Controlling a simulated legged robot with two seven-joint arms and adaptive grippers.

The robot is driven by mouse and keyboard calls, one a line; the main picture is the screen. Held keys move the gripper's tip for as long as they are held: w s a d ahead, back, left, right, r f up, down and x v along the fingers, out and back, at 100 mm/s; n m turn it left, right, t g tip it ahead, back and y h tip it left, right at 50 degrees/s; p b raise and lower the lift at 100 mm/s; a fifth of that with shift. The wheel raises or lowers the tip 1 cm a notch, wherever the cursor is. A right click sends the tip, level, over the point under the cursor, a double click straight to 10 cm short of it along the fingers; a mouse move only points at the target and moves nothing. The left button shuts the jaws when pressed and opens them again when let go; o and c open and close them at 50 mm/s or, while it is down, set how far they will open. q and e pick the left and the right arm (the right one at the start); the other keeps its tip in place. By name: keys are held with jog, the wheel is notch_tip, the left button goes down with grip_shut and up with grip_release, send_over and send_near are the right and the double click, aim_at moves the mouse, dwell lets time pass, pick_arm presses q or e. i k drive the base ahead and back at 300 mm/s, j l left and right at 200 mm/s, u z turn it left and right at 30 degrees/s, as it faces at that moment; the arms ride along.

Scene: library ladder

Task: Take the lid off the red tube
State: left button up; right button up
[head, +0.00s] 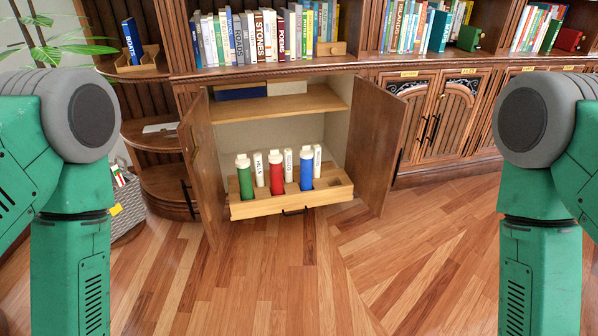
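The red tube (277,179) stands upright in a slot of a wooden pull-out rack, between a green tube (245,180) and a blue tube (306,173). Its white lid (275,156) sits on its top. The green and blue tubes have similar white lids. My left and right arms show as green links with grey joints at the left and right edges. Neither gripper is in view.
The rack (262,207) extends from an open cabinet, with white labelled pieces (289,165) between the tubes. Open doors stand at left (203,165) and right (375,142). A grey basket (128,205) is at left. The wooden floor (320,270) in front is clear.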

aim_at(275, 157)
jog(key=i+z, duration=0.15)
jog(key=i, duration=0.4)
jog(key=i+j+z, duration=0.1)
jog(key=i, duration=0.4)
jog(key=i+j+z, duration=0.15)
jog(key=i, duration=0.35)
jog(key=i+j+z, duration=0.15)
jog(key=i, duration=0.4)
